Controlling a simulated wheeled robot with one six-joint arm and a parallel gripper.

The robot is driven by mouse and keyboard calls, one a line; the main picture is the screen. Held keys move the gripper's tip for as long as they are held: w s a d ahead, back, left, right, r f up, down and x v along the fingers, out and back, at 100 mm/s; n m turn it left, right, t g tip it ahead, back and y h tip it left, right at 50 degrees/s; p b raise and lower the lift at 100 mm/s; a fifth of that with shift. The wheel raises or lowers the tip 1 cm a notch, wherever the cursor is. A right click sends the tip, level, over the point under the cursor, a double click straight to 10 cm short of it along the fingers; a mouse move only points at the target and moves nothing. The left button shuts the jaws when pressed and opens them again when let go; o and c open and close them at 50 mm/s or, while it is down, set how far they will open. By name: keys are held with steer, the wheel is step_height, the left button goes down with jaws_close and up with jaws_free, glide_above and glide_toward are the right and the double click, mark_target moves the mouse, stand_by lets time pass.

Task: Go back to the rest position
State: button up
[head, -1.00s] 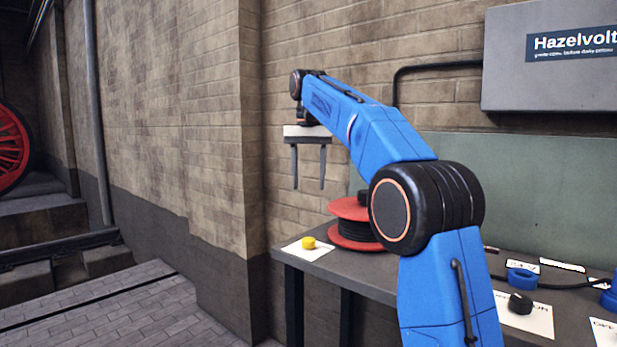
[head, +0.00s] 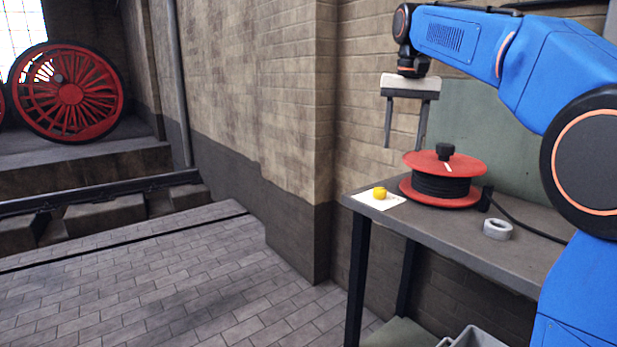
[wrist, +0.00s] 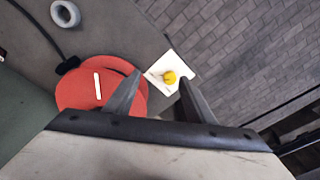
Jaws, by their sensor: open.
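My gripper (head: 405,140) hangs fingers down above the left end of the bench, open and empty, clear of everything below it. In the wrist view my gripper (wrist: 158,88) shows its two dark fingers spread apart. A yellow knob-like piece (head: 380,193) sits on a white card (head: 393,202) at the bench's left corner. In the wrist view the yellow piece (wrist: 170,77) appears between the fingertips, some way below them.
A red reel (head: 443,164) with black cable stands on the grey bench (head: 465,235), just right of the card. A grey ring (head: 497,229) lies further right. A grey bin (head: 472,338) is below. Paved floor (head: 190,285) at left is open; a red spoked wheel (head: 68,92) stands beyond.

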steer(key=s+d+f+n+t, duration=0.1)
steer(key=s+d+f+t, duration=0.1)
steer(key=s+f, duration=1.4)
steer(key=s+d+f+n+t, duration=0.1)
steer(key=s+d+f+n, duration=0.1)
steer(key=s+f, duration=1.4)
steer(key=s, duration=0.3)
steer(key=shift+d+t, duration=0.35)
steer(key=shift+t, duration=0.05)
steer(key=shift+s, duration=0.1)
